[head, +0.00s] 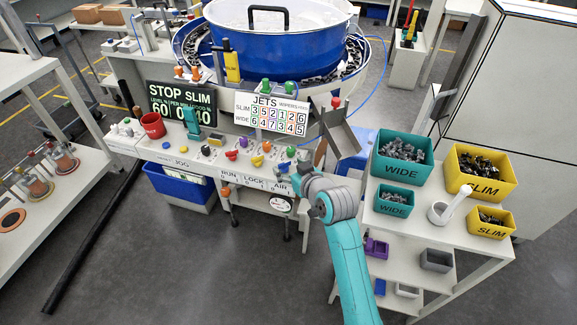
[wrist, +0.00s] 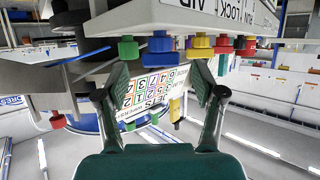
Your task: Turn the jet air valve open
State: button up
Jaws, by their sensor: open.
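The label AIR (head: 281,187) is on the front edge of the white control panel (head: 150,150), at its right end. A small blue handle (head: 283,168) sits on the panel just above this label; I cannot tell for sure that it is the jet air valve. My gripper (wrist: 162,98) is open and empty in the wrist view, its two fingers spread wide apart. Beyond the fingers are the JETS board (wrist: 150,90) and a row of coloured knobs, including a blue knob (wrist: 158,46). In the head view my wrist is close to the panel's right end, and the fingertips cannot be made out.
A round gauge (head: 281,205) hangs below the panel edge. A grey chute (head: 341,136) stands behind my wrist. To the right, a white table (head: 420,225) carries teal and yellow bins. A blue bowl (head: 270,50) is behind the panel.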

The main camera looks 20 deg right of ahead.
jog(key=shift+w+a+f, duration=0.15)
jog(key=shift+w+f, duration=0.05)
jog(key=shift+w, duration=0.35)
jog(key=c, duration=1.1)
jog(key=shift+c, duration=0.2)
